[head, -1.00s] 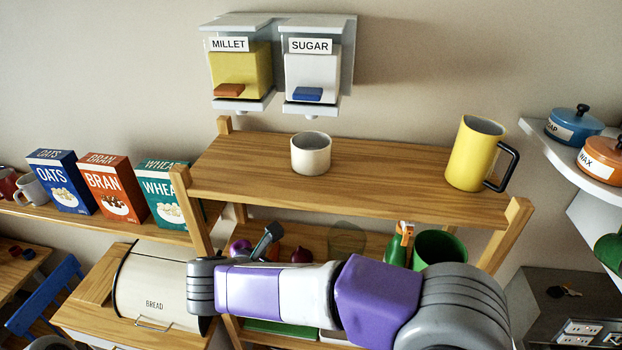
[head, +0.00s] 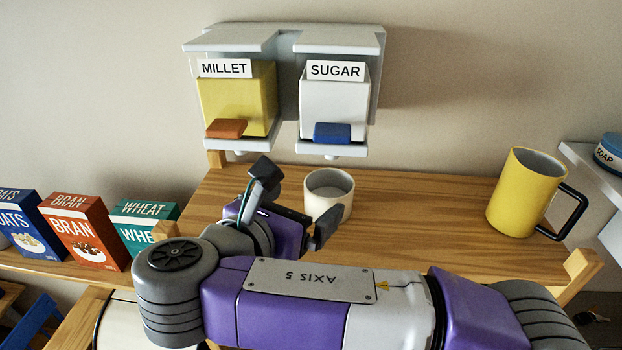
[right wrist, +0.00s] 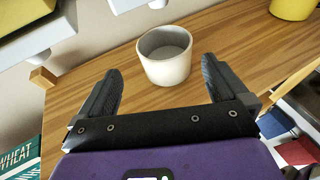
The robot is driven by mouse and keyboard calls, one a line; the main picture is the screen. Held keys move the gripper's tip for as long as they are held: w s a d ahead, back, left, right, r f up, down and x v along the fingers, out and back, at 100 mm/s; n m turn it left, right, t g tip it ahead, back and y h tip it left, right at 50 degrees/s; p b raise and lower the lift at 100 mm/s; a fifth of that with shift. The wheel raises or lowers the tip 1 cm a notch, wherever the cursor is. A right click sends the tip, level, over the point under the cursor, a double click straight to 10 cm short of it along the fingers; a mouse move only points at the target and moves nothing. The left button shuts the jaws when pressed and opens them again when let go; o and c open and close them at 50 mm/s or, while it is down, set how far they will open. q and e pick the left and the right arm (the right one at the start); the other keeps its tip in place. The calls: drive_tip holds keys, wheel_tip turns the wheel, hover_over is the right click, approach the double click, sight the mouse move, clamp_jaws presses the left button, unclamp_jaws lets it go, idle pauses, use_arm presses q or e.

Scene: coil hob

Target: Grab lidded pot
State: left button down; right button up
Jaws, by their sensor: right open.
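The only lidded pot in view now is a blue pot labelled SOAP (head: 608,158), at the right edge of the head view and partly cut off. It stands on a white shelf. My right gripper (head: 293,197) is far to its left, above the wooden rack's top. It is open and empty. A cream cup without a lid (head: 329,194) stands upright just ahead of it. In the right wrist view the cup (right wrist: 165,60) shows between the two spread fingers, with no clear contact. My left gripper is not in view.
Millet (head: 236,100) and sugar (head: 334,103) dispensers hang on the wall above the rack top (head: 430,210). A yellow mug (head: 525,192) stands at its right end. Cereal boxes (head: 88,230) stand at left. The rack top between cup and mug is clear.

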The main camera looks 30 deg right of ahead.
sight(337, 179)
drive_tip(key=x, duration=0.7)
drive_tip(key=shift+d+p, duration=0.3)
drive_tip(key=shift+d, duration=0.15)
drive_tip(key=shift+s, duration=0.15)
drive_tip(key=shift+c, duration=0.3)
drive_tip(key=shift+r, duration=0.1)
drive_tip(key=c, duration=1.3)
drive_tip(key=shift+o, duration=0.2)
